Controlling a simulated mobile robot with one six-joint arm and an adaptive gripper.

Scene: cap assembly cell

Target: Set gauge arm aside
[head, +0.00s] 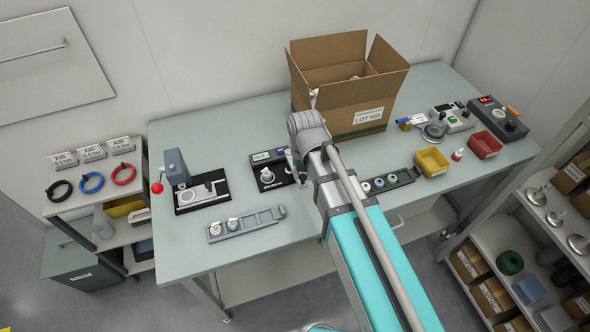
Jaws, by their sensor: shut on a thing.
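My gripper (292,167) is partly hidden behind my own arm. It is low over the table's middle, at the right edge of a black gauge station (268,177) with a small green display. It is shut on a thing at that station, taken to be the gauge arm. The held part is too small and too covered to make out, and I cannot tell whether it is still joined to the station.
An open cardboard box (352,95) stands behind my arm. A press with a red knob (181,175) and a grey rack (247,223) with white parts are left. A dark tray (391,184), yellow bin (432,161) and red bin (484,145) are right.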

